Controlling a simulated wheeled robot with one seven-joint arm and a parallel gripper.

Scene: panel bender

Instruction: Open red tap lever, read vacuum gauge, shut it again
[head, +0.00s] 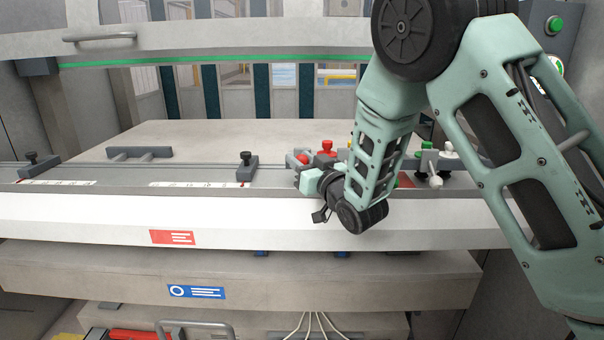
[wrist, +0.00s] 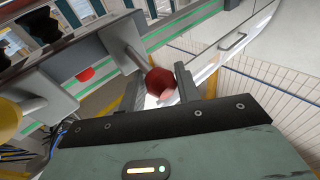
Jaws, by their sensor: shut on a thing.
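The red ball knob (wrist: 160,82) of a tap lever shows in the wrist view, on a pale rod that comes from a grey block. My gripper (wrist: 160,88) is shut on this knob, with one dark finger on each side. In the head view my gripper (head: 301,180) is at the front edge of the machine bed, just below red tap parts (head: 326,147) on grey blocks. My wrist and forearm hide part of the tap row there. I cannot make out a vacuum gauge or its reading in either view.
Green (head: 427,146) and white (head: 448,149) knobs stand right of my forearm. A yellow knob (wrist: 8,118) is at the left of the wrist view. Black-knobbed stops (head: 247,166) sit along the rail. An upper beam (head: 220,38) spans above.

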